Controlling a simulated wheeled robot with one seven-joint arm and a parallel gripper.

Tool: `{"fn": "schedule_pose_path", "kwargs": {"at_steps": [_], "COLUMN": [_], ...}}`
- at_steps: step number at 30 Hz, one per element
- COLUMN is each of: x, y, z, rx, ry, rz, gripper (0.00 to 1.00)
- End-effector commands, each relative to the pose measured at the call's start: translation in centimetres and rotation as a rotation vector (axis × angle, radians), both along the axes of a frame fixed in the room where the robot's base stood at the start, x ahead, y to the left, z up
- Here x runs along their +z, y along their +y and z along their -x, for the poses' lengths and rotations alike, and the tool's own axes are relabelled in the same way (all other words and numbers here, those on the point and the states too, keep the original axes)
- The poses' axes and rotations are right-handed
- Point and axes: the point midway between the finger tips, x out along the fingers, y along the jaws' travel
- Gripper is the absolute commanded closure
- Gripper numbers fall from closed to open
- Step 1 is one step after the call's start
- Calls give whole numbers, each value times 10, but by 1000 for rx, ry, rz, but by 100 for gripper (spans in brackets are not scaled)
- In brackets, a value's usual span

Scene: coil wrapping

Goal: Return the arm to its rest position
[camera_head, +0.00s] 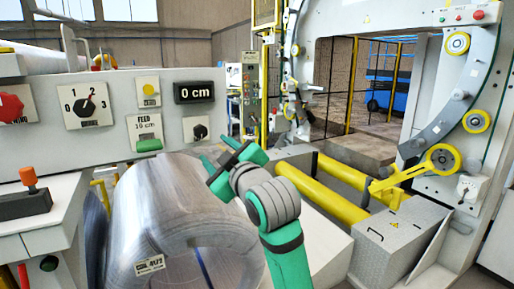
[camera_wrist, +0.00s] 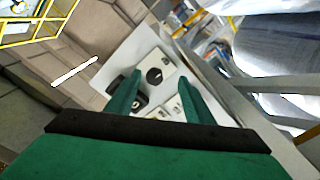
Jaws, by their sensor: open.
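My gripper (camera_head: 218,166) is at the end of my green and dark grey arm, in the middle of the head view. It is open with nothing between its fingers. In the head view it is in front of the right end of the control panel and over the upper right of the big metal coil (camera_head: 180,220). In the wrist view my two green fingers (camera_wrist: 160,100) are spread apart. The white panel with a black knob (camera_wrist: 155,76) shows beyond and between them. The gap between the fingertips and the panel cannot be told.
The control panel (camera_head: 100,85) has a mode dial, a feed switch and a "0 cm" display (camera_head: 194,91). Yellow rollers (camera_head: 320,192) and a large ring frame (camera_head: 470,90) stand at right. A grey box (camera_head: 402,235) is at lower right. An orange-topped lever (camera_head: 28,185) is at left.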

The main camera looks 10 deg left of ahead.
Motion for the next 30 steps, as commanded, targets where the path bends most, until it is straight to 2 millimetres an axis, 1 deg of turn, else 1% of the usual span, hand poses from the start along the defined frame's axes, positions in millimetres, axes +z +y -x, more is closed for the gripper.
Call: {"fn": "schedule_pose_path", "kwargs": {"at_steps": [1,6,8,10,14,15,20,21,23,24,26,30], "x": [-19,-78,-99,-124,-171,-185,-242,-256,-277,-291,-311,-356], "y": [-2,-12,-16,-21,-31,-34,-45,-49,-54,-57,-61,-73], "z": [-4,-10,-11,-11,-6,-4,10,15,23,29,39,65], "rx": [-4,-32,-45,-63,-98,-110,-162,-177,-198,-213,-235,-291], "ry": [20,71,88,109,144,156,198,207,221,231,244,273], "rz": [-34,-160,-201,-249,-331,-355,-443,-461,-491,-508,-533,-586], "gripper": [52,52,52,52,52,52,52,52,52,52,52,52]}}
